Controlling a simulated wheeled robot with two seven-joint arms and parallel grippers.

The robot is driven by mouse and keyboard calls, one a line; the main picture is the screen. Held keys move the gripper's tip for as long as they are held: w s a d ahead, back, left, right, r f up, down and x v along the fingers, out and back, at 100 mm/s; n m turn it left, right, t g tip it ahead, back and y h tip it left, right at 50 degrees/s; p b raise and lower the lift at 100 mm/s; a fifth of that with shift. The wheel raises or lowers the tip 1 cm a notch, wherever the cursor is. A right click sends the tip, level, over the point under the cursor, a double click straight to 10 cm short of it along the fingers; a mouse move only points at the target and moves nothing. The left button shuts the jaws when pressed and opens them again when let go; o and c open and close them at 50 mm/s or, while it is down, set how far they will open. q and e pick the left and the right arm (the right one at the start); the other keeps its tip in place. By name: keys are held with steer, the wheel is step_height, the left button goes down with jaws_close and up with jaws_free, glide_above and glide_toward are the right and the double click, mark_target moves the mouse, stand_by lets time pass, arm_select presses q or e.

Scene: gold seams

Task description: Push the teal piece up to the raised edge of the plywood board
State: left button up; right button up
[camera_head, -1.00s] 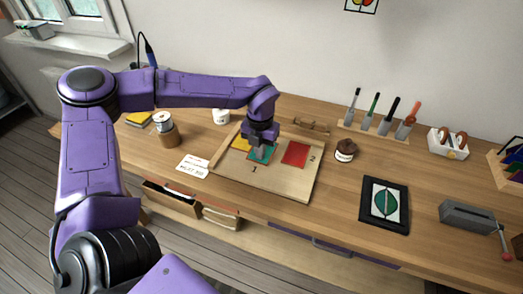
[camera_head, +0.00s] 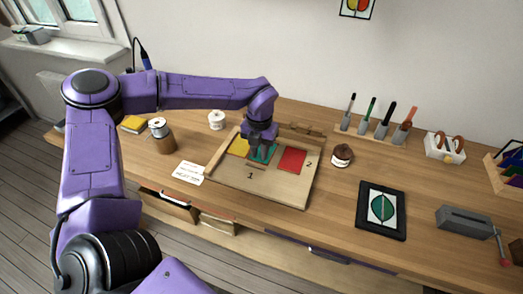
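The plywood board (camera_head: 279,188) lies on the workbench, with a raised strip (camera_head: 225,152) along its left side and another along the back. The teal piece (camera_head: 268,156) lies flat on the board between a yellow piece (camera_head: 238,148) and a red piece (camera_head: 292,159). My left gripper (camera_head: 259,150) points down over the teal piece and hides part of it. I cannot tell if its fingers are shut or whether they touch the piece. The gap between the teal piece and the back strip is partly hidden. My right gripper is out of view.
A brown-topped jar (camera_head: 342,156) stands right of the board, near a rack of tools (camera_head: 370,139). A framed leaf panel (camera_head: 382,209) lies further right. A white card (camera_head: 190,173) and a spool on a brown stand (camera_head: 161,138) are on the left.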

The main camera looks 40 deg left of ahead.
mark_target(260, 157)
arm_select(q)
steer(key=shift+s+f, duration=0.15)
steer(key=shift+f, duration=0.1)
step_height(260, 157, up, 11)
steer(key=b, duration=0.1)
stand_by(0.5)
